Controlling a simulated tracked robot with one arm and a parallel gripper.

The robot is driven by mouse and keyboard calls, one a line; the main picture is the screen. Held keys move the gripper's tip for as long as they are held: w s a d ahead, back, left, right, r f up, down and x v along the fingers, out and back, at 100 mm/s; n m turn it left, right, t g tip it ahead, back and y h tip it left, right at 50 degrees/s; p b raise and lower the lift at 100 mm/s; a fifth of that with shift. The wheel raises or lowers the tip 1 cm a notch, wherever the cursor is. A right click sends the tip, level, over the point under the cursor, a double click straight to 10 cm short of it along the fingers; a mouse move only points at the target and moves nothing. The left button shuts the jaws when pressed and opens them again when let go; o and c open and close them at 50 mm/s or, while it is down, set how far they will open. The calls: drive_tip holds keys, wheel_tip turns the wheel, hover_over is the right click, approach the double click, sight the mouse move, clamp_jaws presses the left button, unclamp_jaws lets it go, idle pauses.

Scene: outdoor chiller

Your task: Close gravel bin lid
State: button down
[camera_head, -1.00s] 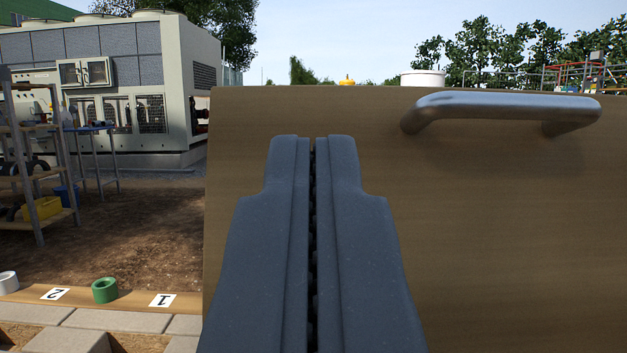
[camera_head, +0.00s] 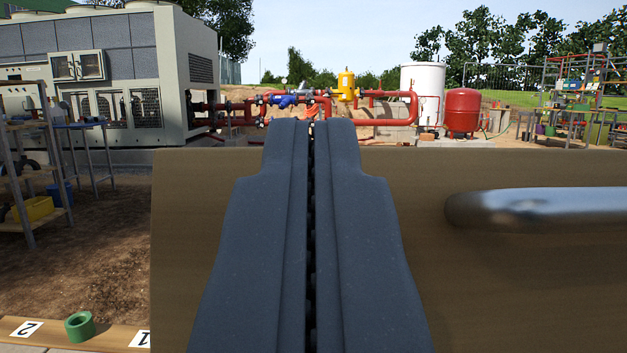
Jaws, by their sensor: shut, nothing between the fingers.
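The gravel bin lid (camera_head: 480,290) is a brown wooden panel that stands raised in front of me and fills the lower right of the view. Its top edge runs level across the picture at mid height. A silver bar handle (camera_head: 540,208) is on its face at the right, cut off by the picture's edge. My gripper (camera_head: 312,125) is shut and empty, in the middle, left of the handle. Its fingertips reach above the lid's top edge in the picture. I cannot tell whether they touch the lid. The bin's body is not in view.
A shelf rack (camera_head: 30,180) stands at the left. The chiller (camera_head: 120,80), red pipes (camera_head: 400,112) and a red tank (camera_head: 462,110) stand behind.

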drive_tip(key=w, duration=0.2)
drive_tip(key=w+f+b, duration=0.1)
drive_tip(key=shift+w+a+f, duration=0.1)
drive_tip(key=shift+w+f, duration=0.05)
drive_tip(key=shift+w, duration=0.25)
idle(0.3)
drive_tip(key=shift+w, duration=0.15)
